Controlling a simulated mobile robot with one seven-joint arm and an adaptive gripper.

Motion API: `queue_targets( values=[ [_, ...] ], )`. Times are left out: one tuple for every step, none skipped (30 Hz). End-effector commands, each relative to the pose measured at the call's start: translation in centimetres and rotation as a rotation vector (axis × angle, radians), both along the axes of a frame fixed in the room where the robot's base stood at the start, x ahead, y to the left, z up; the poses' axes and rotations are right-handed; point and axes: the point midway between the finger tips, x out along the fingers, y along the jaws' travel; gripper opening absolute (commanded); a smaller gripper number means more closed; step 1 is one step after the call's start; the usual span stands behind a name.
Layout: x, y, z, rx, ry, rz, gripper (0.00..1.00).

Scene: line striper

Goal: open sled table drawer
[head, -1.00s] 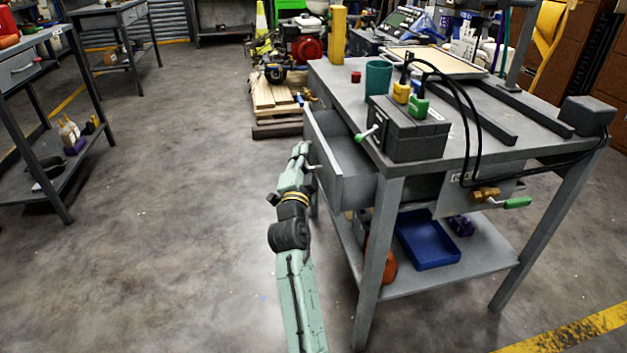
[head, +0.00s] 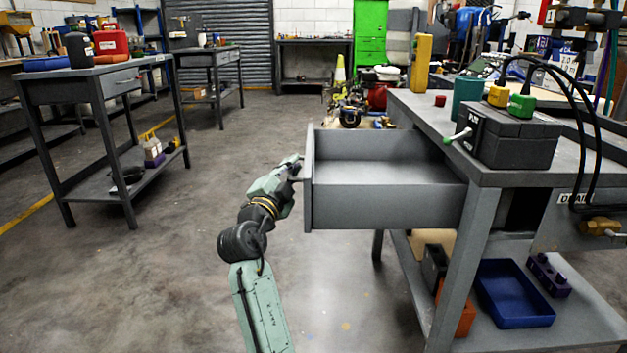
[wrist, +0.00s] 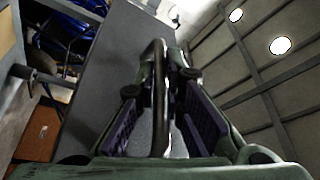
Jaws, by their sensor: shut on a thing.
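The grey sled table (head: 505,178) stands at the right in the head view. Its drawer (head: 385,206) is pulled out far to the left, and its inside looks empty. My gripper (head: 297,170) is at the outer face of the drawer front, at the end of my green arm. In the wrist view, the drawer's metal handle bar (wrist: 159,95) runs between the two purple-padded fingers of my gripper (wrist: 160,110). The fingers are closed on the bar. In the head view the handle is mostly hidden by my gripper.
A dark box (head: 510,138) with a lever, a teal cup (head: 466,95) and cables are on the tabletop. A blue tray (head: 513,295) is on the lower shelf. Another workbench (head: 100,75) stands at the left. The floor between is clear.

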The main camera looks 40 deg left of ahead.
Motion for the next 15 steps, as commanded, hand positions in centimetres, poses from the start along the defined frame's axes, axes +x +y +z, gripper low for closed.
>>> queue_targets(
  values=[
    [-0.25, 0.58, -0.17, 0.0, 0.0, 0.004, 0.0],
    [-0.38, 0.75, -0.14, 0.0, 0.001, 0.003, 0.0],
    [-0.51, 0.93, -0.12, 0.0, 0.0, 0.002, 0.0],
    [-0.6, 1.05, -0.09, 0.0, 0.001, 0.002, 0.0],
    [-0.67, 1.15, -0.07, 0.0, 0.0, 0.001, 0.0],
    [-0.75, 1.26, -0.04, 0.0, 0.0, 0.001, 0.0],
    [-0.8, 1.31, -0.01, 0.0, 0.0, 0.001, 0.0],
    [-0.83, 1.36, 0.01, 0.0, 0.0, 0.001, 0.0],
    [-0.86, 1.4, 0.03, 0.0, 0.0, 0.001, 0.0],
    [-0.88, 1.42, 0.05, 0.0, 0.0, 0.0, 0.0],
    [-0.88, 1.42, 0.06, 0.0, 0.0, 0.0, 0.0],
    [-0.87, 1.42, 0.08, 0.0, 0.0, 0.0, 0.0],
    [-0.87, 1.41, 0.08, 0.0, 0.0, 0.0, 0.0],
    [-0.87, 1.4, 0.09, 0.0, 0.0, 0.0, 0.0],
    [-0.86, 1.39, 0.09, 0.0, 0.0, 0.0, 0.0]
  ],
)
